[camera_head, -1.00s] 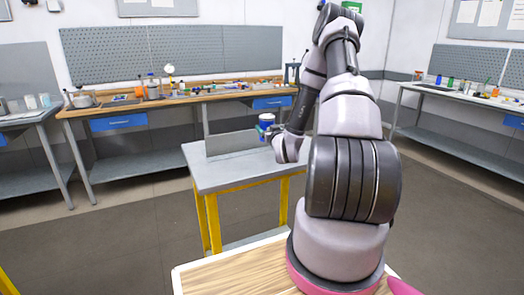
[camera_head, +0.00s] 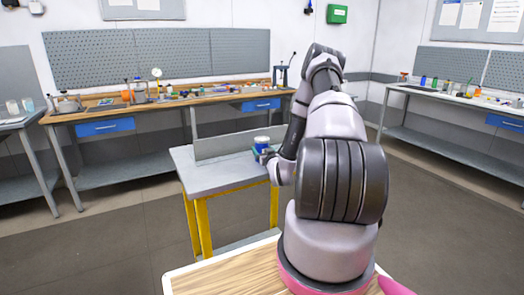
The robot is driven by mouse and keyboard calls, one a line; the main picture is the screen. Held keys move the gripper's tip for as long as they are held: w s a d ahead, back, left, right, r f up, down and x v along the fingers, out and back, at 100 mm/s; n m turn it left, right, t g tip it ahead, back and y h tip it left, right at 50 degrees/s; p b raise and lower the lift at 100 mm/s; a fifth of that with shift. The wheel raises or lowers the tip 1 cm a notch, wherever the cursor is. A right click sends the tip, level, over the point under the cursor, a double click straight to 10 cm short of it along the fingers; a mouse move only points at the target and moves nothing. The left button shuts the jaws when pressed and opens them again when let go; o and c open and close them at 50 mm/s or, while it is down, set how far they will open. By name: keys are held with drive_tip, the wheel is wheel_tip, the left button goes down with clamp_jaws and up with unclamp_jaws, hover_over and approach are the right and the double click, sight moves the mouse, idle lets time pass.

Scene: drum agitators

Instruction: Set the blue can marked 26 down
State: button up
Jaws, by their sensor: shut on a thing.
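The blue can (camera_head: 261,143), with a white top, is at the right end of the small grey table (camera_head: 205,178) with yellow legs. Its number cannot be read at this size. My gripper (camera_head: 264,155) is at the can, partly hidden by my wrist, and is shut on it. The can looks upright and low over the table's right part. I cannot tell whether its bottom touches the tabletop.
A low grey panel (camera_head: 222,145) stands along the table's back edge. The table's left and front parts are clear. A long wooden workbench (camera_head: 100,114) with several tools stands behind, and another bench (camera_head: 445,96) stands at the right.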

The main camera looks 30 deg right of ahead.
drive_tip(key=o, duration=1.6)
drive_tip(key=shift+c, duration=0.2)
